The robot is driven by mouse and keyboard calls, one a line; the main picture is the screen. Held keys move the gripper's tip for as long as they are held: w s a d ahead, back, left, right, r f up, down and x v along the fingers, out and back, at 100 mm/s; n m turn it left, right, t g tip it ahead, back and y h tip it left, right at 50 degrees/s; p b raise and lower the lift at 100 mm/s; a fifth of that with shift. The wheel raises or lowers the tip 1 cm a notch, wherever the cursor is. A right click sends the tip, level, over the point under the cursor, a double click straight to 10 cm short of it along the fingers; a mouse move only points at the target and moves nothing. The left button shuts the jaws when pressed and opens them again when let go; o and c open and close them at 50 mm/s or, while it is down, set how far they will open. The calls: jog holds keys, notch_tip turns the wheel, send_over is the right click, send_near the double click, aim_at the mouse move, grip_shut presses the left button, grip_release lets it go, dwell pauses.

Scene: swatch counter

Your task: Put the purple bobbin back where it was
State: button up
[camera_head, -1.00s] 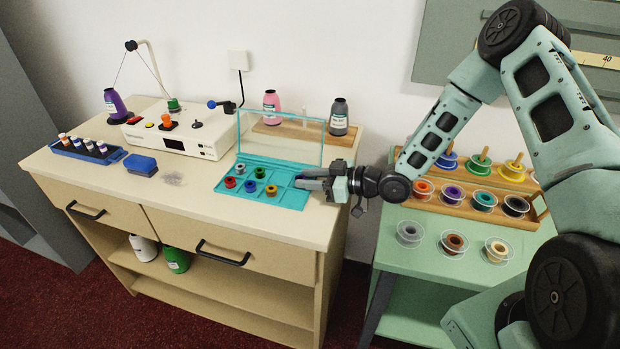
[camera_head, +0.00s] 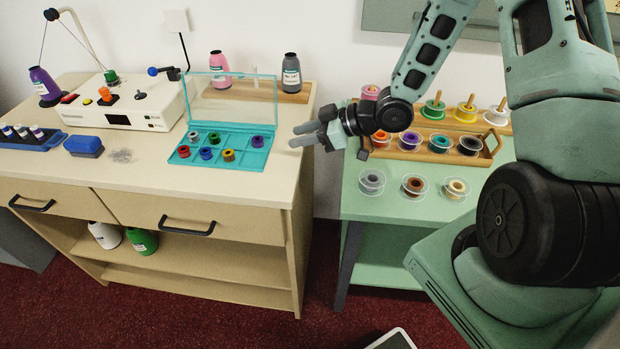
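The teal bobbin box (camera_head: 262,161) stands on the beige counter with its clear lid raised. A small purple bobbin (camera_head: 257,141) sits in the box's back right compartment, apart from the others. Grey (camera_head: 193,137), green (camera_head: 213,138), red (camera_head: 184,151), blue (camera_head: 206,153) and gold (camera_head: 228,155) bobbins sit in the box further left. My gripper (camera_head: 297,135) is in the air right of the box, its two fingers apart and pointing left. Nothing shows between them.
A green side table (camera_head: 362,204) at right holds several large spools in a wooden rack (camera_head: 450,155). Pink (camera_head: 219,69) and grey (camera_head: 291,72) thread cones stand behind the box. The bobbin winder (camera_head: 150,108) stands to the left. The counter front is clear.

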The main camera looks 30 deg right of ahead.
jog(key=a+h, duration=0.1)
jog(key=s+a+r+g+h, duration=0.1)
jog(key=a, duration=0.1)
jog(key=a+r+g+h, duration=0.1)
jog(key=h, duration=0.1)
jog(key=shift+s+a, duration=0.25)
jog(key=shift+a, duration=0.15)
jog(key=s+a+r+m+g+h, duration=0.1)
jog(key=s+a+r+g, duration=0.1)
jog(key=s, duration=0.6)
jog(key=s+a+r+m+g+h, duration=0.1)
jog(key=s+a+r+g+h, duration=0.1)
jog(key=s, duration=0.7)
jog(key=s+a+r+m+g+h, duration=0.1)
jog(key=s+a+r, duration=0.3)
jog(key=s, duration=0.5)
jog(key=shift+r+g+h, duration=0.5)
jog(key=shift+r+h, duration=0.2)
jog(key=shift+r, duration=0.2)
